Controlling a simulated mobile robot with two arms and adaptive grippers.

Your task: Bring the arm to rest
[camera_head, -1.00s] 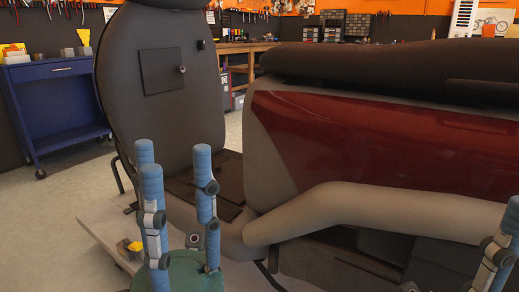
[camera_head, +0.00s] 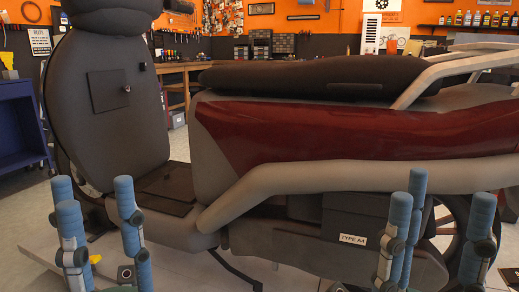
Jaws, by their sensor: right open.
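My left gripper (camera_head: 93,190) is at the lower left, with its blue fingers pointing up and spread apart. It is open, and I see nothing between the fingers. My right gripper (camera_head: 447,195) is at the lower right, fingers up and apart, open and with nothing held. Both grippers show in front of the large motorcycle (camera_head: 340,145), which has a dark red and grey body. Whether any finger touches it cannot be told. The palms and most of both arms are cut off by the lower edge.
The motorcycle's dark upright backrest (camera_head: 105,100) rises at the left. A small yellow object (camera_head: 95,259) lies low beside the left gripper. A blue cart (camera_head: 20,125) stands at the far left. A wooden workbench (camera_head: 200,66) is behind. Pale floor shows at the lower left.

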